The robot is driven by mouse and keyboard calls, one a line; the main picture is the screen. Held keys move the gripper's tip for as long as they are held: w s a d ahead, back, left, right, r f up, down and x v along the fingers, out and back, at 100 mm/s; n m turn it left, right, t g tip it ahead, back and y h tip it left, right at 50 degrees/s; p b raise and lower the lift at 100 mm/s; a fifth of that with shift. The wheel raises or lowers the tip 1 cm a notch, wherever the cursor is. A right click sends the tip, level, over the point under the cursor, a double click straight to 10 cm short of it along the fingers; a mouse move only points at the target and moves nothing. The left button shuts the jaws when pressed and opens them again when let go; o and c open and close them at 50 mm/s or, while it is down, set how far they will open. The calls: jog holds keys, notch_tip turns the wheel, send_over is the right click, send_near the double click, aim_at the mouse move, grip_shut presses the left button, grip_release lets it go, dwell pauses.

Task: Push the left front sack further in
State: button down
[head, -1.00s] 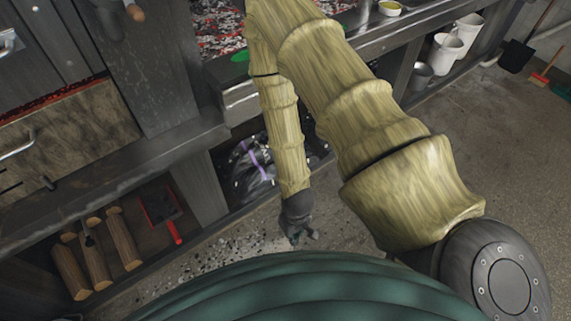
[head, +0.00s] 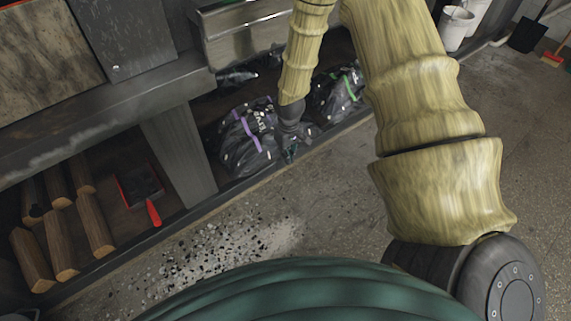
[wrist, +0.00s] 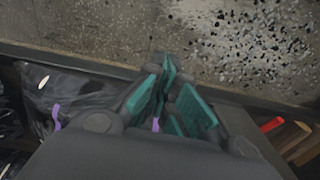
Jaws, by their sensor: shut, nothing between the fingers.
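The left front sack (head: 243,142) is black and shiny with a purple band. It sits on the low shelf under the grill, close behind the front edge. My gripper (head: 290,152) is at the right side of this sack, pointing down, with its fingers shut and empty. It looks very close to the sack, but I cannot tell if they touch. In the wrist view the teal finger pads of my gripper (wrist: 166,100) show in the middle, with bits of purple band (wrist: 57,117) beside and behind them. Another black sack with a green band (head: 338,95) lies to the right.
A dark shelf edge (head: 325,137) runs along the front of the sacks. A grey post (head: 180,155) stands left of them. Logs (head: 95,225) and a red dustpan (head: 143,190) lie further left. Black and white bits (head: 225,245) are scattered on the floor in front.

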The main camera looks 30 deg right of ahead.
jog(key=w+d+f+b, duration=0.1)
jog(key=w+d+b, duration=0.3)
jog(key=w+f+b, duration=0.3)
jog(key=f+b, duration=0.3)
jog(key=f, duration=0.4)
jog(key=shift+w, duration=0.35)
jog(key=shift+d+r, duration=0.15)
